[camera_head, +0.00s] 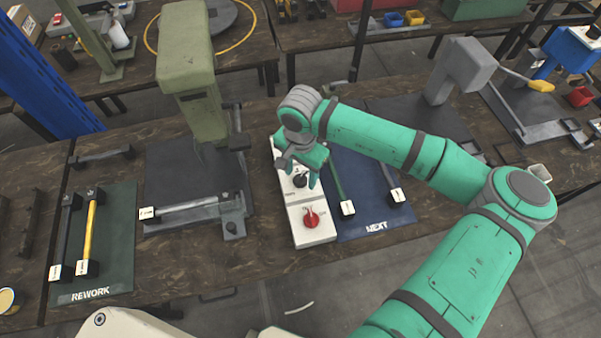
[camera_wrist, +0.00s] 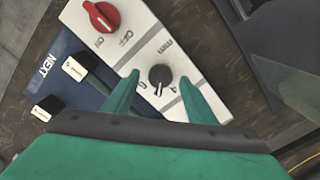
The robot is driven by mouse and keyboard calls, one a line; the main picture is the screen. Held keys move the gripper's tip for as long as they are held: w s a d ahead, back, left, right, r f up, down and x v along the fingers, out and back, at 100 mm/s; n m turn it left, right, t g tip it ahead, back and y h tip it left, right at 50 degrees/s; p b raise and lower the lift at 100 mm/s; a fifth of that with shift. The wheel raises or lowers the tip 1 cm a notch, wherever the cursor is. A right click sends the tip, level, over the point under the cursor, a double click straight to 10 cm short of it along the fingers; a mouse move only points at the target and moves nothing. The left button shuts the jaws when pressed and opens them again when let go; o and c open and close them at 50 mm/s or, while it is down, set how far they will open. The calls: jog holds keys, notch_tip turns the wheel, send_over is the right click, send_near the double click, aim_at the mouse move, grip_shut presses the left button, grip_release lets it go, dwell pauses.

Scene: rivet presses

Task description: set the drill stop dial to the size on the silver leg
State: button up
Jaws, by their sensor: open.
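The drill stop dial is a black knob (camera_wrist: 160,75) with a white pointer mark, on a white control panel (camera_wrist: 145,40) marked "mm". In the wrist view, its mark points toward the bottom of the picture, between what look like a 6 and a 4. My gripper (camera_wrist: 160,79) is open, with its green fingertips on either side of the knob; I cannot tell whether they touch it. In the head view, my gripper (camera_head: 300,170) hangs over the panel. A silver leg (camera_head: 190,212) lies at the green press, with a white tag (camera_head: 147,213) too small to read.
A red ON/OFF knob (camera_head: 311,217) sits at the panel's near end. The NEXT mat (camera_head: 375,215) with tagged legs is to its right. The green press (camera_head: 190,70) stands to its left. The REWORK mat (camera_head: 110,260) holds black and yellow legs at far left.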

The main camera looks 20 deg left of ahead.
jog(key=shift+f, duration=0.2)
jog(key=c, duration=1.1)
jog(key=shift+m, duration=0.3)
jog(key=m, duration=0.4)
jog(key=shift+m, duration=0.3)
jog(key=m, duration=0.4)
jog(key=shift+m, duration=0.3)
